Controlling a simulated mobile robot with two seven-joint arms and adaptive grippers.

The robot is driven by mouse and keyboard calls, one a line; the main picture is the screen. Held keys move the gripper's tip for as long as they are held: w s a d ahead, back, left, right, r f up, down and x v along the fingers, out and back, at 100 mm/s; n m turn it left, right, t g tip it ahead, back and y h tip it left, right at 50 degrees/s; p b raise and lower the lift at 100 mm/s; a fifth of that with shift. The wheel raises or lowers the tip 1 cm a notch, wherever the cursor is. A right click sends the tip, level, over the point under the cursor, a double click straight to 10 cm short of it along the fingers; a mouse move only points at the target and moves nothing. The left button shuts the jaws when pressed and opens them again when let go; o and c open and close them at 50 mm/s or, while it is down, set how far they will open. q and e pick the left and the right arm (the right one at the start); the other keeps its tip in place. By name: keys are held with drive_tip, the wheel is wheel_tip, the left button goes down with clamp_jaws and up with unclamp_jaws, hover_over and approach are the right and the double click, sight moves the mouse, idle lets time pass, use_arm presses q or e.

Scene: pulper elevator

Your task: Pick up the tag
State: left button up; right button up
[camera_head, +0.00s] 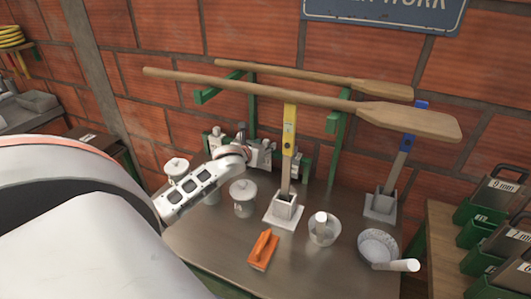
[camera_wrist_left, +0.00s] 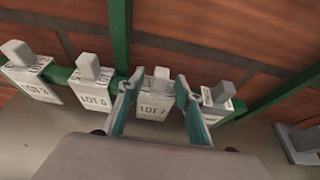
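Several white tags with grey blocks on top sit in a row along a green rail. In the left wrist view one tag marked LOT 7 (camera_wrist_left: 156,100) is in the middle, with a LOT 6 tag (camera_wrist_left: 92,92) to its left and another tag (camera_wrist_left: 216,104) to its right. My left gripper (camera_wrist_left: 157,88) is open, its fingers on either side of the LOT 7 tag. Whether they touch it I cannot tell. In the head view my left arm reaches over the table to the tag row (camera_head: 266,152), partly hiding it. My right gripper is not in view.
The metal table (camera_head: 215,240) holds a lidded pot (camera_head: 243,197), an orange tool (camera_head: 263,250), cups, a bowl (camera_head: 378,247) and two upright handles in square bases. Two wooden paddles (camera_head: 300,92) lie on green brackets above the tags. Green boxes stand right.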

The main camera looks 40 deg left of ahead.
use_arm(q)
clamp_jaws()
drive_tip(key=shift+r, duration=0.15)
